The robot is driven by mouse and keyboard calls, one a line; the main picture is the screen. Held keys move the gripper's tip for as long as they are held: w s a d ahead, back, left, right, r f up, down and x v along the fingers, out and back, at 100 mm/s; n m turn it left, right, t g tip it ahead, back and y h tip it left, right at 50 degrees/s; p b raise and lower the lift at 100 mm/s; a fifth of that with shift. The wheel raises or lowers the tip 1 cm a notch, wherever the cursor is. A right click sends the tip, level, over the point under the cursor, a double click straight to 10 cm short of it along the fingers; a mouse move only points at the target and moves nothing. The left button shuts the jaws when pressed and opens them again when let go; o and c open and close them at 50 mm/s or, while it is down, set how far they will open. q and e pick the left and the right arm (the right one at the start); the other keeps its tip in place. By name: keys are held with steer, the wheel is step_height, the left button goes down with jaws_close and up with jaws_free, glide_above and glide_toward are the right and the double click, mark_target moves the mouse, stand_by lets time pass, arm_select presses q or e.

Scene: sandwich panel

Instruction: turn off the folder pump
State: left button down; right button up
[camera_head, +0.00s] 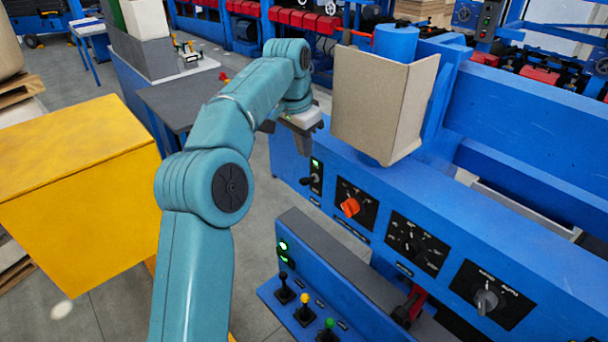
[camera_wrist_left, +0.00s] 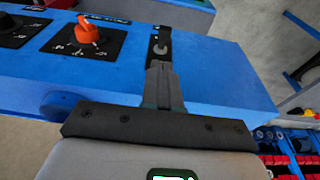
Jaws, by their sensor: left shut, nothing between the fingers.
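My left gripper (camera_head: 304,150) is shut and empty, above the left end of the blue machine panel (camera_head: 290,165). In the left wrist view its closed fingers (camera_wrist_left: 160,72) point at a small lever switch (camera_wrist_left: 160,44) on a black plate. In the head view this switch (camera_head: 313,178) has a green light above it and sits just below the fingertips. I cannot tell whether the fingers touch it. An orange rotary knob (camera_head: 350,207) is to its right, and also shows in the left wrist view (camera_wrist_left: 88,32). The labels are too small to read. My right gripper is out of view.
A beige board (camera_head: 380,105) stands above the panel, right of my gripper. More dials (camera_head: 417,243) and a grey knob (camera_head: 486,301) lie along the panel. A lower console (camera_head: 285,310) holds several small levers. A yellow box (camera_head: 80,170) stands at left.

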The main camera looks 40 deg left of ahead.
mark_target(304, 181)
arm_select(q)
steer(key=x, duration=0.6)
steer(key=shift+s+a+f+b, duration=0.2)
steer(key=shift+b, duration=0.2)
steer(key=shift+s+f, duration=0.15)
steer(key=shift+s, duration=0.05)
steer(key=shift+s+d, duration=0.2)
steer(key=shift+s, duration=0.15)
steer(key=shift+w+a+f, duration=0.15)
steer(key=shift+w+f, duration=0.15)
steer(key=shift+w, duration=0.1)
steer(key=shift+s+b, duration=0.15)
steer(key=shift+b, duration=0.25)
steer(key=s+f+t+b, duration=0.1)
steer(key=t+b, duration=0.1)
steer(key=b, duration=0.4)
steer(key=f+t+b, duration=0.1)
steer(key=t+b, duration=0.1)
steer(key=b, duration=0.4)
steer(key=shift+s+f+b, duration=0.25)
steer(key=shift+s+b, duration=0.1)
steer(key=shift+w+r+p, duration=0.15)
steer(key=shift+r+p, duration=0.4)
steer(key=shift+p, duration=0.25)
steer(key=shift+r+p, duration=0.8)
steer(key=shift+p, duration=0.05)
